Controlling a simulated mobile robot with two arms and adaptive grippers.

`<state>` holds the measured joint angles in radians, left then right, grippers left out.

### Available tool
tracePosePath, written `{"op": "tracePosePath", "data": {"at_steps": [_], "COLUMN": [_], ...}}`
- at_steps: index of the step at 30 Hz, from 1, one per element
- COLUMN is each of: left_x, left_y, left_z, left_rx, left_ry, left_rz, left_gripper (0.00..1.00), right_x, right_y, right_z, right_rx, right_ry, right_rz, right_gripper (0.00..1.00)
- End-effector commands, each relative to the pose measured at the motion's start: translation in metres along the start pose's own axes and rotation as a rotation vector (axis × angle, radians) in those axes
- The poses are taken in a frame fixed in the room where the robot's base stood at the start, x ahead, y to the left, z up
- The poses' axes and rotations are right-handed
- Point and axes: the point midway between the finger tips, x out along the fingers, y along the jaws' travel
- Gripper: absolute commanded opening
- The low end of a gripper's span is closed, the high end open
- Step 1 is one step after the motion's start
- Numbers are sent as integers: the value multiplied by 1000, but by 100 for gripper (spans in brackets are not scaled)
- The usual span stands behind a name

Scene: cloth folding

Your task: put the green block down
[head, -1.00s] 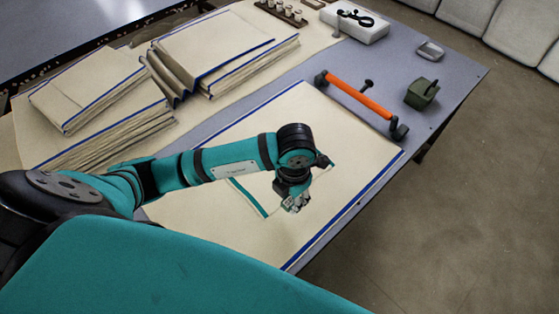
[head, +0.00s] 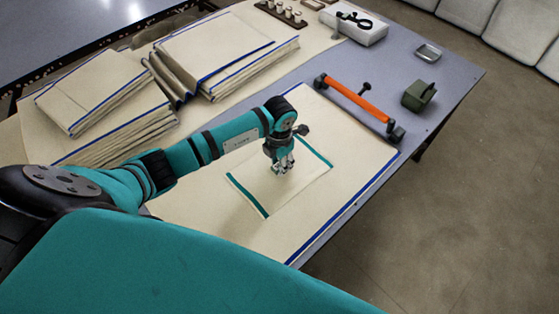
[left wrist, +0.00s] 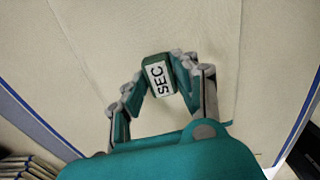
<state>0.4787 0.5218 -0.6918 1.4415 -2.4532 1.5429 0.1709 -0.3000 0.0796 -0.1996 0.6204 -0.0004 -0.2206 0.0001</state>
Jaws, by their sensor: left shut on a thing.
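My left gripper (head: 283,166) is over a small cream cloth with teal edges (head: 310,182). In the left wrist view, the left gripper (left wrist: 158,84) is shut on a small green block (left wrist: 159,75) with a white label reading "SEC". The block sits between the fingertips, above pale cloth. In the head view the block cannot be made out, and its height above the cloth is hard to tell. My right gripper is not in view.
The small cloth lies on a larger blue-edged cream cloth (head: 352,150) on the table. An orange-handled bar (head: 356,99), dark green weight-like item (head: 419,94), grey dish (head: 428,53) and white box (head: 352,28) stand beyond. Folded cloth stacks (head: 100,100) lie left.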

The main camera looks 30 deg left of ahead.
Motion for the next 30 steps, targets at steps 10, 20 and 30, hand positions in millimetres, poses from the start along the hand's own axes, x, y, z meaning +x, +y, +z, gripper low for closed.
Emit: {"op": "tracePosePath", "data": {"at_steps": [10,20,30], "left_x": [5,11,9], "left_y": [0,0,0], "left_z": [0,-1,0], "left_rx": [1,1,1], "left_ry": [0,2,0], "left_rz": [1,1,0], "left_gripper": [7,43,52], "right_x": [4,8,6], "right_y": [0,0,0], "right_z": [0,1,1], "right_rx": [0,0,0], "right_ry": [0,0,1], "right_rz": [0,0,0], "right_gripper": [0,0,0]}}
